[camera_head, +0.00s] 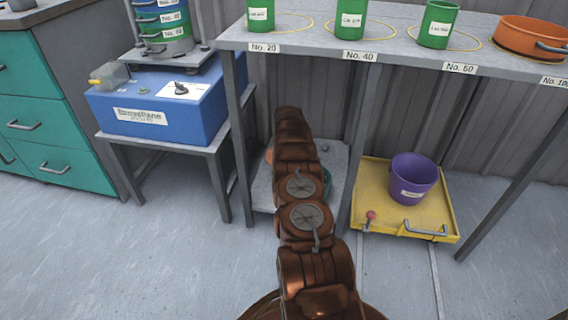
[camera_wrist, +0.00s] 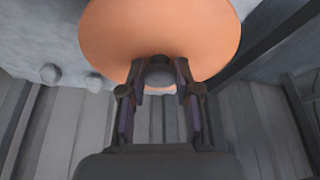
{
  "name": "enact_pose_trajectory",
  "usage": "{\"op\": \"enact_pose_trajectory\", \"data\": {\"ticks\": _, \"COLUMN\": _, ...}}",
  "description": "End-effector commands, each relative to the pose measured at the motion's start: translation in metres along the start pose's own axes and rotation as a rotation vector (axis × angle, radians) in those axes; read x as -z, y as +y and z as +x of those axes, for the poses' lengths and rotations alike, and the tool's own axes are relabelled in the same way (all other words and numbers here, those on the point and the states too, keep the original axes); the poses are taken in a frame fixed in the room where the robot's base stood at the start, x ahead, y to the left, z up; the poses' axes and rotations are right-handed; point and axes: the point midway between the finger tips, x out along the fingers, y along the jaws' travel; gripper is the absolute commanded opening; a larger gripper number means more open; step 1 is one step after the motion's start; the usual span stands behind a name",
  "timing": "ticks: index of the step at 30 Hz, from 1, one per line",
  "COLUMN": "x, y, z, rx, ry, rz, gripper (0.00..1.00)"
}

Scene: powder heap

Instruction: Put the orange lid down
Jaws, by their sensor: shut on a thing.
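The orange lid (camera_wrist: 160,28) fills the upper middle of the wrist view, a round disc seen close up. In the head view my brown arm reaches towards the lower shelf and hides the gripper and most of the lid. Only a small orange sliver (camera_head: 268,156) shows left of the arm, probably the lid's edge. Whether the lid touches anything below it, I cannot tell.
A grey lower platform (camera_head: 263,196) lies under the rack, with a mostly hidden green thing (camera_head: 327,183) behind my arm. Right of it, a purple bucket (camera_head: 413,180) stands on a yellow platform (camera_head: 372,205). The upper shelf (camera_head: 300,38) holds green containers and an orange pan (camera_head: 528,38). A blue machine (camera_head: 165,105) stands left.

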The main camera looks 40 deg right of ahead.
Motion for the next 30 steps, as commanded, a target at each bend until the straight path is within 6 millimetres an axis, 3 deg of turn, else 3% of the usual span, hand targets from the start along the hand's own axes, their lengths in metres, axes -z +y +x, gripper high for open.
{"op": "enact_pose_trajectory", "data": {"ticks": 13, "x": -0.018, "y": 0.003, "z": 0.045, "rx": -0.001, "ry": 0.001, "rz": 0.003, "gripper": 0.02}}
{"op": "enact_pose_trajectory", "data": {"ticks": 25, "x": -0.019, "y": 0.003, "z": 0.048, "rx": -0.001, "ry": 0.001, "rz": 0.004, "gripper": 0.02}}
{"op": "enact_pose_trajectory", "data": {"ticks": 26, "x": -0.019, "y": 0.003, "z": 0.048, "rx": -0.001, "ry": 0.001, "rz": 0.004, "gripper": 0.33}}
{"op": "enact_pose_trajectory", "data": {"ticks": 30, "x": -0.02, "y": 0.003, "z": 0.047, "rx": -0.001, "ry": 0.002, "rz": 0.004, "gripper": 0.47}}
